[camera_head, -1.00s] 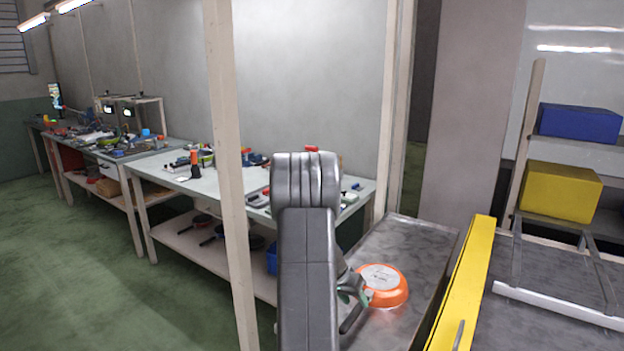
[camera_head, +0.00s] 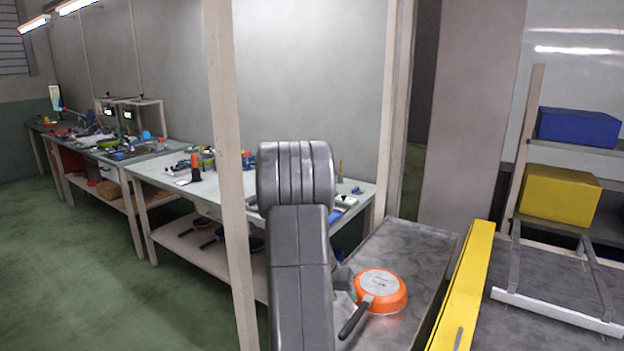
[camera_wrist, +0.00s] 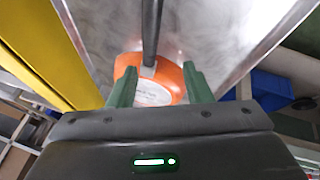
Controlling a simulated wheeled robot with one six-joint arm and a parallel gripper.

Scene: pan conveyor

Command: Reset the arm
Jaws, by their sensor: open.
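My gripper (camera_wrist: 159,88) is open in the wrist view, its two green fingers apart with nothing held between them. Beyond the fingers is an orange pan (camera_wrist: 177,80), its dark handle running up the picture between them. In the head view the orange pan (camera_head: 384,287) lies upside down on the grey metal conveyor surface (camera_head: 415,245), its black handle pointing to the lower left. My grey arm stands just left of the pan in the head view and hides most of the gripper there.
A yellow rail (camera_head: 468,285) runs along the conveyor's right side. A white post (camera_head: 228,150) stands left of my arm. Workbenches (camera_head: 155,172) with tools and pans line the wall. A yellow box (camera_head: 560,195) and a blue box (camera_head: 578,126) sit on shelves at right.

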